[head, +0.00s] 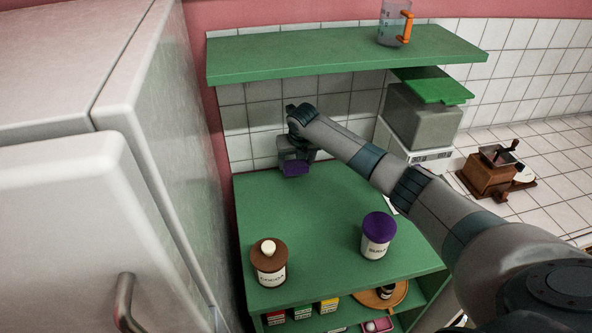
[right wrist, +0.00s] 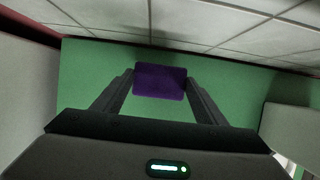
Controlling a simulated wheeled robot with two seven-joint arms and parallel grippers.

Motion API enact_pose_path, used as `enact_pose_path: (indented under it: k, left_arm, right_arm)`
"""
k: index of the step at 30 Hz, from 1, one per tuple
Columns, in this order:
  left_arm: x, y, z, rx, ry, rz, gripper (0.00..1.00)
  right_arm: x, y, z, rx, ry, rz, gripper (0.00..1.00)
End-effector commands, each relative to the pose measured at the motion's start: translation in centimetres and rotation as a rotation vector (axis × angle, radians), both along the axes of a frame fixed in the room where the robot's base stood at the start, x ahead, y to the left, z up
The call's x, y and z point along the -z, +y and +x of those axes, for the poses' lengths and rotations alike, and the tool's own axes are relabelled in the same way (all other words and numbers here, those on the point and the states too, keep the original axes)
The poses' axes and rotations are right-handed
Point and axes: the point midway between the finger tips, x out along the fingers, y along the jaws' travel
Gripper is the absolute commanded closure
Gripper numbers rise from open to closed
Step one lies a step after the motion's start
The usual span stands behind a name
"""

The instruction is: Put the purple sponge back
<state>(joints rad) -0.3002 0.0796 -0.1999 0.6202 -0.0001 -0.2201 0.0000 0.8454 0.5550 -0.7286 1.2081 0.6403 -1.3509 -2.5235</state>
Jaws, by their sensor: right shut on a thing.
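The purple sponge (head: 295,169) is at the back left of the green shelf top (head: 325,205). My right gripper (head: 295,160) points down and is shut on it. In the right wrist view the sponge (right wrist: 160,81) sits between the two fingers (right wrist: 160,90), with green surface around it and the tiled wall just behind. I cannot tell whether the sponge touches the shelf top. My left gripper is not in view.
A brown-lidded cocoa jar (head: 269,262) and a purple-lidded jar (head: 377,236) stand toward the front. An upper green shelf (head: 340,53) holds a measuring jug (head: 394,24). A scale (head: 424,110) and a coffee grinder (head: 491,170) are at right. A fridge (head: 80,200) is at left.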

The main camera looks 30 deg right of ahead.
Motion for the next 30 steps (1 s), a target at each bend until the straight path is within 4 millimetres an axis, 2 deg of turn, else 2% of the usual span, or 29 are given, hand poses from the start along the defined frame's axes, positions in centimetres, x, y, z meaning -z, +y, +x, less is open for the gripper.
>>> enact_pose_path:
  k: [12, 23, 24, 25, 30]
  left_arm:
    - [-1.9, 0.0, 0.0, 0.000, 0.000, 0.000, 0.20]
    - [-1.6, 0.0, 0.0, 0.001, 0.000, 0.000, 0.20]
    - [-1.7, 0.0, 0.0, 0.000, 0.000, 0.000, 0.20]
    - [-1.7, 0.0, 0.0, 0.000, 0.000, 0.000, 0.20]
    - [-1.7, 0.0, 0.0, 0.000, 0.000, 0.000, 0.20]
  right_arm:
    - [3.8, 0.0, -0.1, 0.000, 0.001, -0.001, 0.52]
    - [4.2, 0.0, -0.1, 0.000, 0.000, -0.001, 0.52]
    - [4.1, 0.0, 0.0, 0.000, 0.000, -0.001, 0.25]
    - [4.1, 0.0, 0.0, 0.000, 0.000, 0.000, 0.18]
    - [4.1, 0.0, 0.0, 0.000, 0.001, 0.000, 0.16]
